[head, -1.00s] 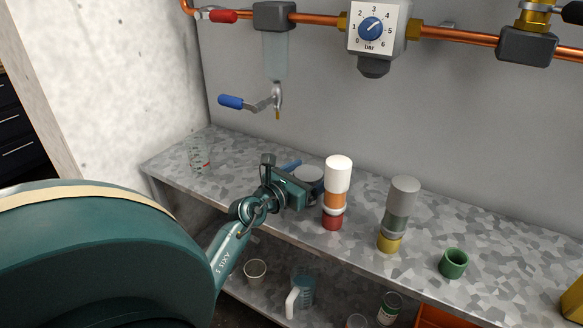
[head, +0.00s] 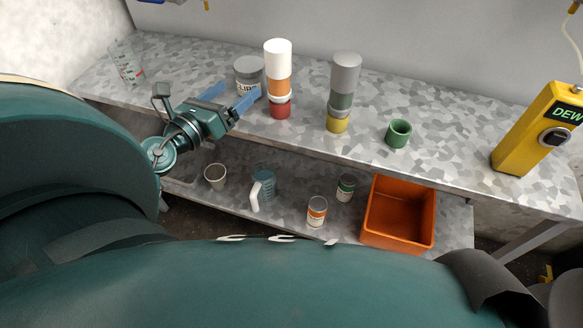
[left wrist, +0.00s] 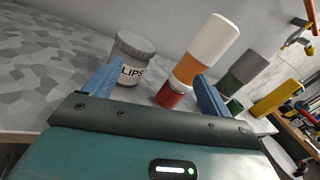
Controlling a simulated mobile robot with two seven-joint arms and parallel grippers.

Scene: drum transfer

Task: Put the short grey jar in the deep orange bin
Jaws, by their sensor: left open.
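The short grey jar (head: 249,74), with a grey lid and a pale label, stands upright on the upper metal bench. It also shows in the left wrist view (left wrist: 131,62), ahead of the fingers and nearer the left-hand finger. My left gripper (head: 236,95) is open, its blue fingers spread, just in front of and left of the jar. I see nothing held between them; whether a finger touches the jar is unclear. The deep orange bin (head: 395,242) stands on the lower shelf at right and looks empty. My right gripper is not in view.
Right of the jar stand a white-orange-red stack (head: 278,88), a grey-green-yellow stack (head: 343,90) and a green cup (head: 398,134). A yellow device (head: 530,135) is at far right. Cans, a jug (head: 263,186) and a cup share the lower shelf.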

